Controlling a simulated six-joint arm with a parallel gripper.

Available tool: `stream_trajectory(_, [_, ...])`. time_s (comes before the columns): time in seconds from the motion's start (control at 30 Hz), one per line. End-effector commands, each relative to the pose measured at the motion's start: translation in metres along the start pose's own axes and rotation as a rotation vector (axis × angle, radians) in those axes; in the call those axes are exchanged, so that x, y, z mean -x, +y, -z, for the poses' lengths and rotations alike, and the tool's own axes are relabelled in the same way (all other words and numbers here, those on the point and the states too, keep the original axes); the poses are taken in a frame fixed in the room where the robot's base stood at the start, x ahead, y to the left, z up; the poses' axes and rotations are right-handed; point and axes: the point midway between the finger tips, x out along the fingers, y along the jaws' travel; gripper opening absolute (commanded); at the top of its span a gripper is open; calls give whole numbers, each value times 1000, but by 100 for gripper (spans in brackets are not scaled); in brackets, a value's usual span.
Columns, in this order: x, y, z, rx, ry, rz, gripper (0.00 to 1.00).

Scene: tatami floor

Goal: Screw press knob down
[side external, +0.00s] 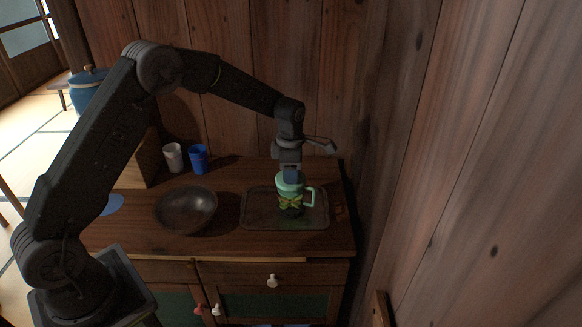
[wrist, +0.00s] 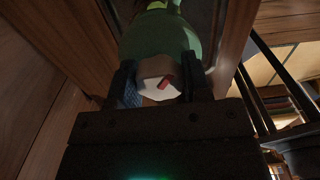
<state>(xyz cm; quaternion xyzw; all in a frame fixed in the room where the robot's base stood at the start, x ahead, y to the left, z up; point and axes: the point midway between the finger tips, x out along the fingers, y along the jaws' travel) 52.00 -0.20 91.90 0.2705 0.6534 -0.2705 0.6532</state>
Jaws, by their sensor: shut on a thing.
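The press (side external: 290,187) stands upright on a tray on the cabinet top, in the right half of the side external view. It has a mint-green rounded top, a handle on its right and a yellow-green part lower down. Its green body (wrist: 160,32) also fills the upper middle of the wrist view. The pale, faceted knob (wrist: 157,88) with a red mark sits between my fingers there. My gripper (side external: 291,171) points down from above and is shut on the knob. In the side external view the fingers hide the knob.
The dark tray (side external: 258,215) lies under the press. A dark round bowl (side external: 186,210) stands to its left, with a white cup (side external: 173,157) and a blue cup (side external: 198,158) behind. Wooden walls rise close behind and to the right.

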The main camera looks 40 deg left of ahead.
Motion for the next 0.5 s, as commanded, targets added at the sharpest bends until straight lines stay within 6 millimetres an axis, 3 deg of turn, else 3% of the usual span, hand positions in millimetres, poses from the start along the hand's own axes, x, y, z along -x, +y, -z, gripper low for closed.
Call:
stream_trajectory(0.37, [-4,0,0,-4,1,0,31])
stream_trajectory(0.5, [-5,0,0,-111,2,1,31])
